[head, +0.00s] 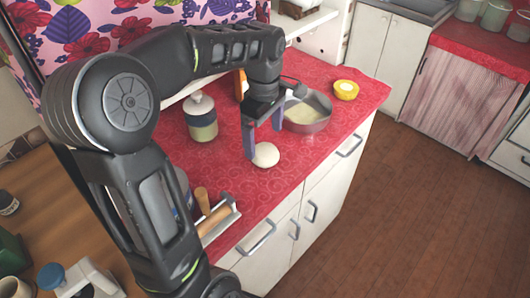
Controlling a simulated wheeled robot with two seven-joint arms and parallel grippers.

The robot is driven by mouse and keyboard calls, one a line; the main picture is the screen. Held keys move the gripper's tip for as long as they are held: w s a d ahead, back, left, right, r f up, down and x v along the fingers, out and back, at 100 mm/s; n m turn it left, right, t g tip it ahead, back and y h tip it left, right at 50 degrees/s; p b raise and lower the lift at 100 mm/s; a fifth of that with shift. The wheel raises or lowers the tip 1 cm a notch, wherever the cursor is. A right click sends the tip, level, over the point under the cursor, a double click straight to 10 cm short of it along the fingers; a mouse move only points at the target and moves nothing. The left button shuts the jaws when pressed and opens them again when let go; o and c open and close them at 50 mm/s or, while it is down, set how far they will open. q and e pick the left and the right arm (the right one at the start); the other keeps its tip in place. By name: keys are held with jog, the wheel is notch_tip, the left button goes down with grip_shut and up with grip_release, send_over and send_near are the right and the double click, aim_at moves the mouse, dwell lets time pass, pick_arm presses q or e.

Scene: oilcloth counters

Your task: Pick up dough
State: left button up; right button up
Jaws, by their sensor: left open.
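The dough (265,155) is a small pale round lump on the red patterned oilcloth counter (262,185), near its front edge. My left gripper (263,143) points down right above the dough. Its two fingers are apart, one reaching down to the dough's left side and the other above and to its right. I cannot tell whether a finger touches the dough. The dough rests on the counter. My right gripper is not in view.
A pot with pale contents (308,112) stands close to the right of my gripper. A lidded jar (201,118) stands to the left. A yellow round item (346,90) lies at the far right. Wooden-handled tools (214,219) lie nearer. The wooden floor (400,210) is clear.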

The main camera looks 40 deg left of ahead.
aim_at(265, 149)
pick_arm(q)
jog(key=shift+f, duration=0.15)
notch_tip(265, 149, down, 5)
jog(key=shift+d+p, duration=0.1)
jog(key=shift+p, duration=0.6)
jog(key=shift+c, duration=0.5)
jog(key=c, duration=1.5)
notch_tip(265, 149, up, 10)
jog(key=shift+r+b, duration=0.1)
jog(key=shift+b, duration=0.55)
